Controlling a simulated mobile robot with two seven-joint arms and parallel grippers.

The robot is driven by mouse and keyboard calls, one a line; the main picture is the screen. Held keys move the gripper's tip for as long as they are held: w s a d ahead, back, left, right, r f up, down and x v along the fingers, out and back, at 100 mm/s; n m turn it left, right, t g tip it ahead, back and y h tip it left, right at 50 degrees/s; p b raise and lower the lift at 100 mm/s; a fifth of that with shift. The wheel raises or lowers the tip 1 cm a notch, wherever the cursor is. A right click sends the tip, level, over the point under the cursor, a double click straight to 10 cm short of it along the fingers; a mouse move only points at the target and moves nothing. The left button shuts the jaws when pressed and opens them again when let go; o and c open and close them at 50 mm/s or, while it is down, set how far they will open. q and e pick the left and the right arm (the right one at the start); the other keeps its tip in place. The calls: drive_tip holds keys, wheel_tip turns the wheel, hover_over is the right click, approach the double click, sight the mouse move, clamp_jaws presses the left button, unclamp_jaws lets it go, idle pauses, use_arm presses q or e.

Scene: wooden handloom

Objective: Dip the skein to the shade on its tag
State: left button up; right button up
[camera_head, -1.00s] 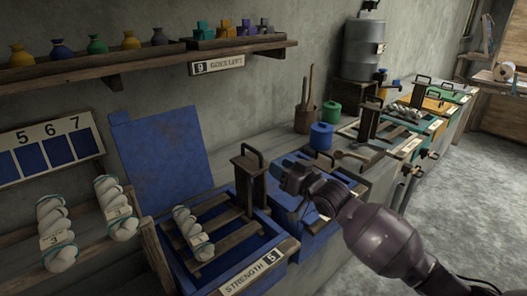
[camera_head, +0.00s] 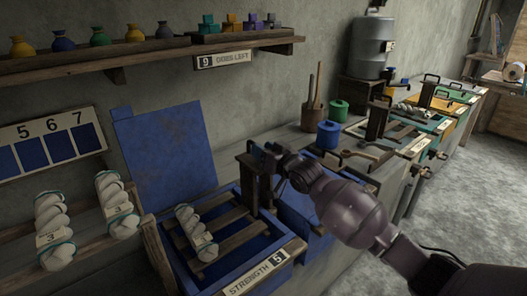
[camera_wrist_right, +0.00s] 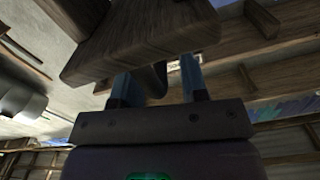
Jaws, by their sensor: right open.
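A white twisted skein (camera_head: 195,232) with a small tag lies on the wooden slats of the blue vat (camera_head: 292,243), whose plate reads "STRENGTH 5". Its tag is too small to read. My right gripper (camera_head: 268,152) is at the top of the wooden post (camera_head: 246,180) at the vat's right side. In the right wrist view, its two blue fingers (camera_wrist_right: 157,76) are open, with a dark handle (camera_wrist_right: 158,80) seen between them under a wooden block (camera_wrist_right: 140,35). I cannot tell whether they touch it. My left gripper is not in view.
Two more skeins, one tagged 3 (camera_head: 53,235), rest on a rack at left below a blue shade card (camera_head: 48,142) numbered 5, 6, 7. A blue lid (camera_head: 165,158) stands behind the vat. Several other vats (camera_head: 450,103) line the right. A shelf (camera_head: 140,58) runs above.

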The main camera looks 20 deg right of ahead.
clamp_jaws()
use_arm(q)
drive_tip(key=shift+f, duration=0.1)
use_arm(e)
drive_tip(key=shift+f, duration=0.1)
